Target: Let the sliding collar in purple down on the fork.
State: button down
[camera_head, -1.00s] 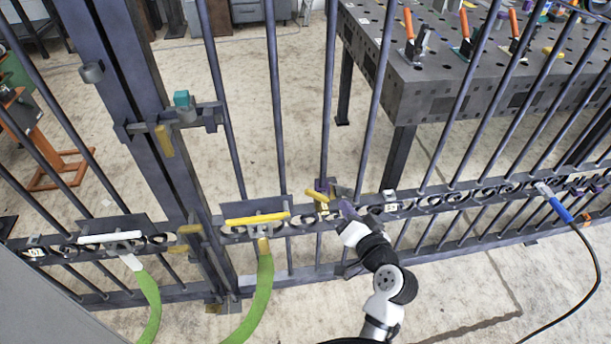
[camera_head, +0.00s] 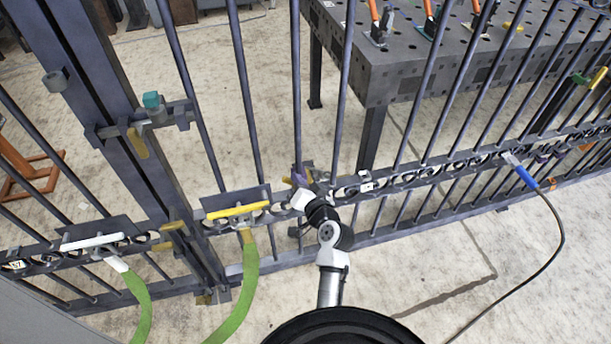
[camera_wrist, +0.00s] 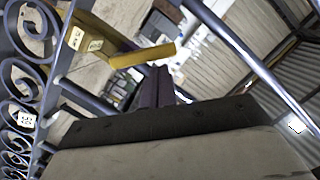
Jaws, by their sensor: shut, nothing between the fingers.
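The purple collar (camera_head: 299,171) appears as a small purple patch low on an upright gate bar in the head view, just above the scrolled rail. My gripper (camera_head: 302,186) is right at it, and its tip overlaps the collar there, so I cannot tell whether they touch. In the wrist view the dark purple fingers of my gripper (camera_wrist: 156,77) are together and hold nothing. A yellow bar (camera_wrist: 143,56) lies beside the fingertips there. The fork is not clearly distinguishable; a small tan piece (camera_head: 309,168) shows beside the collar.
The scrolled rail (camera_head: 411,177) and gate bars surround my gripper. To the left are a yellow handle (camera_head: 238,210) with a green strap (camera_head: 245,285), a white handle (camera_head: 92,243) and a teal knob (camera_head: 152,99). A blue-handled cable (camera_head: 526,178) hangs at right. A perforated table (camera_head: 400,75) stands behind.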

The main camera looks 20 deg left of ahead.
aim_at(287, 183)
jog(key=shift+s+a+f+n+b, duration=0.15)
jog(key=shift+s+a+n+b, duration=0.1)
jog(key=shift+a+n+b, duration=0.25)
dwell(0.6)
jog(key=shift+s+a+f+n+h+b, duration=0.2)
jog(key=shift+a+f+n+h+b, duration=0.15)
jog(key=shift+n, duration=0.45)
jog(key=shift+s+a+f+n+h+b, duration=0.15)
jog(key=shift+n+h+b, duration=0.25)
jog(key=shift+n, duration=0.4)
jog(key=shift+s+a+f, duration=0.1)
jog(key=shift+s+f, duration=0.05)
jog(key=shift+f, duration=0.1)
jog(key=shift+r, duration=0.1)
